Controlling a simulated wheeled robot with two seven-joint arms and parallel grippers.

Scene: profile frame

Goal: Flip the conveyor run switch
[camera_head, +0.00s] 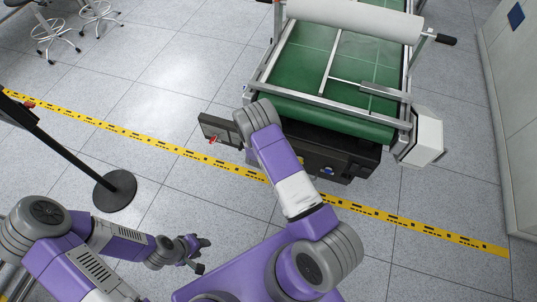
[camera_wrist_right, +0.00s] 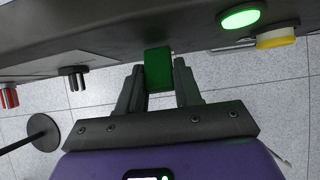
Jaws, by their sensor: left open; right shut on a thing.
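A green switch handle (camera_wrist_right: 158,70) sticks out from the dark control panel (camera_wrist_right: 105,30) in the right wrist view. My right gripper (camera_wrist_right: 159,88) is shut on the green handle, with one finger on each side of it. In the head view the right gripper and the handle are hidden behind my right arm, which reaches to the panel at the front of the conveyor (camera_head: 335,60). A lit green button (camera_wrist_right: 240,17) sits on the panel to the right of the handle. My left gripper (camera_head: 203,256) is open and empty above the floor, away from the panel.
A yellow button (camera_wrist_right: 278,40), a black knob (camera_wrist_right: 73,78) and a red control (camera_wrist_right: 9,97) also sit on the panel. A black post base (camera_head: 115,190) stands at the left. Yellow tape (camera_head: 150,142) crosses the floor. The floor between post and conveyor is clear.

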